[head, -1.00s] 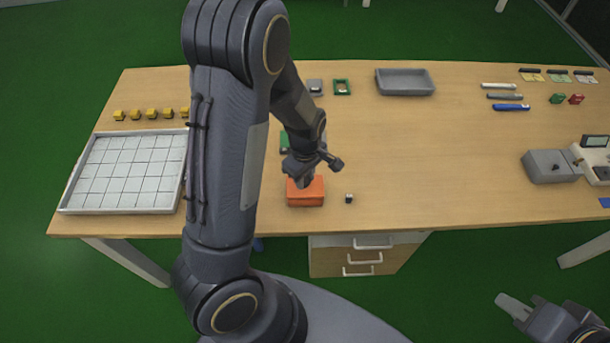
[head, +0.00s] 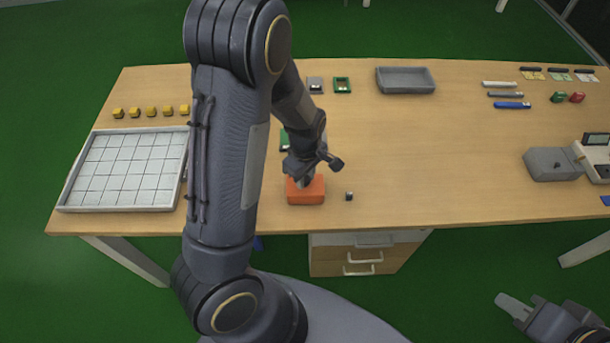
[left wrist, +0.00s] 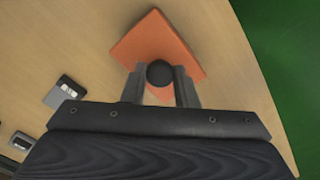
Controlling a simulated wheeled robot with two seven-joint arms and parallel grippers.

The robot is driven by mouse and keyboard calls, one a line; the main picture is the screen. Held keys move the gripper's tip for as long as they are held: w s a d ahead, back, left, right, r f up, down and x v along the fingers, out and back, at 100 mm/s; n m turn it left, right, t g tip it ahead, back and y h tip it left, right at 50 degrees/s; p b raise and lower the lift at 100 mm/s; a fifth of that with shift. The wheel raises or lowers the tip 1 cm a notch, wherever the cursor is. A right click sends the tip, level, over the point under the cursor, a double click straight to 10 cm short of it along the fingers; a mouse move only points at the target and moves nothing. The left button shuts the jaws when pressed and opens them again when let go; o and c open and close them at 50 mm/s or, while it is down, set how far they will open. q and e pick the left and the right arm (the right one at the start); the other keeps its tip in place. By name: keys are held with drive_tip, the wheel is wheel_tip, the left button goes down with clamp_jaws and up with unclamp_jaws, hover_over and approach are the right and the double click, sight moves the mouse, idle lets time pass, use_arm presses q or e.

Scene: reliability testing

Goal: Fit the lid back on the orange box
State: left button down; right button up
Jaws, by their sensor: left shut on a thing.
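The orange box (head: 306,193) stands near the table's front edge, left of centre in the head view. My left gripper (head: 304,181) points down right over it. In the left wrist view an orange square lid (left wrist: 150,42) fills the top middle, with a round black knob (left wrist: 159,73) between the two fingers of my left gripper (left wrist: 160,88), which are shut on it. The lid lies at or very near the box top; its seam is too small to tell. My right gripper (head: 515,306) is at the bottom right, away from the table; its jaw opening is unclear.
A small dark block (head: 349,196) stands just right of the box. A green item (head: 285,141) lies behind, partly hidden by my arm. A white gridded tray (head: 125,170) is at left, a grey tray (head: 405,81) at back.

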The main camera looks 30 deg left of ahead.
use_arm(q)
drive_tip(key=shift+s+f+b, duration=0.35)
drive_tip(key=shift+f+b, duration=0.1)
drive_tip(key=shift+f, duration=0.45)
drive_tip(key=shift+s+d+f+b, duration=0.2)
drive_tip(key=shift+s+f+b, duration=0.05)
drive_tip(key=shift+f+b, duration=0.35)
idle(0.5)
drive_tip(key=c, duration=1.4)
unclamp_jaws()
drive_tip(key=o, duration=0.5)
drive_tip(key=shift+w, duration=0.15)
drive_tip(key=shift+c, duration=0.2)
drive_tip(key=shift+w+a+r+p, duration=0.15)
drive_tip(key=shift+r+p, duration=0.4)
drive_tip(key=shift+p, duration=0.05)
drive_tip(key=shift+w+a+r+p, duration=0.1)
drive_tip(key=shift+r+p, duration=0.45)
drive_tip(key=shift+p, duration=0.05)
drive_tip(key=shift+c, duration=1.1)
drive_tip(key=o, duration=0.4)
drive_tip(key=shift+r, duration=0.3)
drive_tip(key=shift+o, duration=0.2)
drive_tip(key=shift+w+r+p, duration=0.2)
drive_tip(key=shift+r+p, duration=2.1)
drive_tip(key=shift+r, duration=0.05)
